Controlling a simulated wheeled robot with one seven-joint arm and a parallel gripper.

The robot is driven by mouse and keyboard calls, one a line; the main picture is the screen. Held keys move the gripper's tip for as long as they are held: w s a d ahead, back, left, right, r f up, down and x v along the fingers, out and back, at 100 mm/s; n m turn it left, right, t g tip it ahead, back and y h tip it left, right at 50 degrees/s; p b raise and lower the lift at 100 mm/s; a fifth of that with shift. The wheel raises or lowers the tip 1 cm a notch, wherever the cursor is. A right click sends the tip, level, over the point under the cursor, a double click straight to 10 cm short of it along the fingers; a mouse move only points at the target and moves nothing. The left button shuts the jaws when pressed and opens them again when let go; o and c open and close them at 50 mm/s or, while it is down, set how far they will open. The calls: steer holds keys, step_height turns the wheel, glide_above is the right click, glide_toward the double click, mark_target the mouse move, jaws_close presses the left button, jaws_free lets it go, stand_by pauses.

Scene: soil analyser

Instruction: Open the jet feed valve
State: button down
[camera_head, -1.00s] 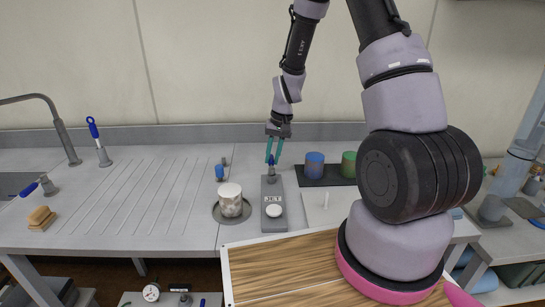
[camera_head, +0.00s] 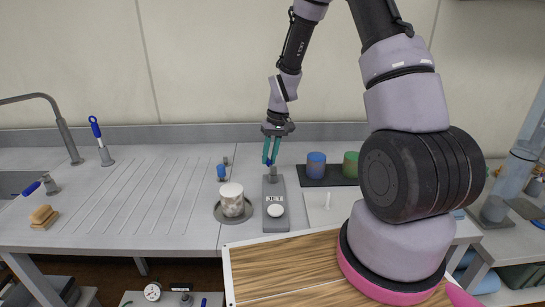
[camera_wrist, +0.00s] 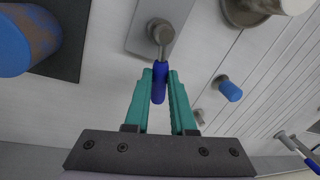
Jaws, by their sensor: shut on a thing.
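A valve with a grey metal stem and blue lever stands at the back of a narrow grey plate (camera_head: 275,228) on the bench. Its stem (camera_head: 273,173) is upright, and the lever is mostly hidden by my fingers in the head view. My gripper (camera_head: 271,160) has teal fingers and is shut on the blue lever (camera_wrist: 159,84). The wrist view shows the lever between the fingers (camera_wrist: 159,76), pointing back from the round metal stem head (camera_wrist: 160,31). A round white button (camera_head: 275,210) and a small label, too small to read surely, sit nearer the front of the plate.
A whitish cup (camera_head: 231,199) on a round dish stands left of the plate. A small blue-knobbed fitting (camera_head: 221,172) is behind it. Blue (camera_head: 316,165) and green (camera_head: 351,164) cylinders stand on a dark mat to the right. The ridged bench at left is largely clear.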

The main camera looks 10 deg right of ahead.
steer(key=a+n, duration=0.1)
steer(key=n, duration=0.1)
steer(key=a+n, duration=0.1)
steer(key=n, duration=0.1)
steer(key=shift+s+n+g, duration=0.15)
steer(key=shift+n+g, duration=0.15)
steer(key=shift+g, duration=0.1)
steer(key=shift+s+a+n+g+h, duration=0.15)
steer(key=shift+s+a+n, duration=0.1)
steer(key=shift+n, duration=0.5)
steer(key=shift+s+a+n+g+h, duration=0.1)
steer(key=shift+a+n, duration=0.1)
steer(key=shift+n, duration=0.5)
steer(key=shift+s+a+n+g+h, duration=0.15)
steer(key=shift+s+a+n, duration=0.1)
steer(key=shift+n, duration=0.5)
steer(key=c, duration=0.8)
jaws_free()
steer(key=shift+o, duration=0.2)
step_height(320, 180, up, 11)
steer(key=w+d, duration=0.1)
steer(key=shift+w+f, duration=0.15)
steer(key=shift+w, duration=0.2)
steer(key=shift+d, duration=0.1)
